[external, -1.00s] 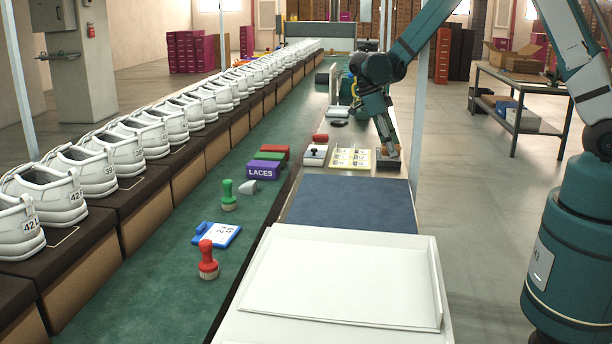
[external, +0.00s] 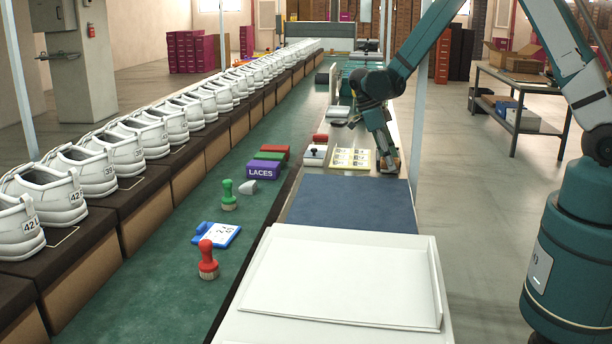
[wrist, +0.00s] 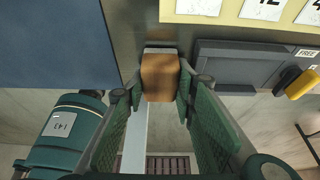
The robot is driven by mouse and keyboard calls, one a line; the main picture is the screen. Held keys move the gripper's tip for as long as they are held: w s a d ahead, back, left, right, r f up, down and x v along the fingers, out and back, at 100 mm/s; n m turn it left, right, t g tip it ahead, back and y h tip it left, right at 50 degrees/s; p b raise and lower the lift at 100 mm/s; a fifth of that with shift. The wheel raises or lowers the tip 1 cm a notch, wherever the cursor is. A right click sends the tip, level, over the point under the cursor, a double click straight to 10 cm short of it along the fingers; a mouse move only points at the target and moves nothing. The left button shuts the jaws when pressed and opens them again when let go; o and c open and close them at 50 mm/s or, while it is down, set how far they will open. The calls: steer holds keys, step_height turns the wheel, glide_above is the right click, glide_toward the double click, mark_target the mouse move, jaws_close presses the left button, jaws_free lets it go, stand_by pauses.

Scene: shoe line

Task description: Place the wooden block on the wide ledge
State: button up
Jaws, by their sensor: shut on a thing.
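The wooden block (wrist: 160,77) is a small orange-brown piece between my fingers in the wrist view. My gripper (wrist: 158,90) is shut on it, with a finger on each side. In the external view my gripper (external: 388,164) is at the right edge of the metal worktop, just right of the yellow card and behind the blue mat. The block overlaps the metal edge in the wrist view; I cannot tell whether it touches. No surface is marked as the wide ledge; the metal strip (wrist: 140,28) runs between the mat and the card.
The yellow card (external: 351,159) is left of my gripper. Floor shows beyond the edge.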

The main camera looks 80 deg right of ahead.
steer(key=shift+f, duration=0.2)
steer(key=o, duration=0.7)
steer(key=shift+r, duration=0.1)
steer(key=shift+r, duration=0.1)
steer(key=p+v, duration=0.2)
steer(key=v, duration=1)
stand_by(0.4)
